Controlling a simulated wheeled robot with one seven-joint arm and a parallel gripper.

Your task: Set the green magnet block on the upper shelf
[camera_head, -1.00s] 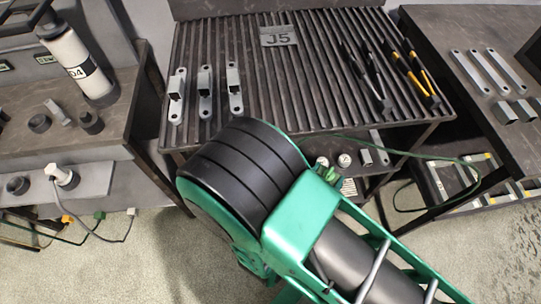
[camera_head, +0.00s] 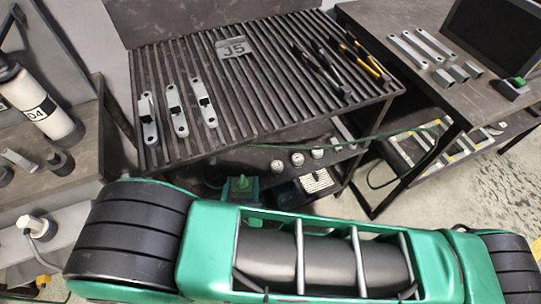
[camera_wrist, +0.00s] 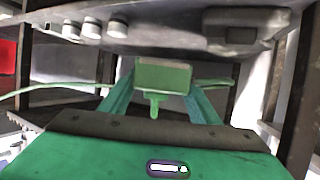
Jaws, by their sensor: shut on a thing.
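The green magnet block (camera_wrist: 163,75) is in the middle of the wrist view, a boxy green piece with a short stem below it. My gripper (camera_wrist: 158,88) is shut on it, with a teal finger on either side. The ribbed dark upper shelf (camera_head: 262,100), marked J5, is in the head view, above a lower shelf. A teal shape with a green knob (camera_head: 240,184) shows by the lower shelf; I cannot tell there whether it is my gripper with the block. My arm hides much of the lower front.
Three galvanized brackets (camera_head: 177,112) stand at the shelf's left; black and yellow-handled tools (camera_head: 362,62) lie at its right. Its middle is clear. Pale round caps (camera_head: 297,159) sit on the lower shelf. A green cable (camera_head: 392,135) runs beside it. Tables flank both sides.

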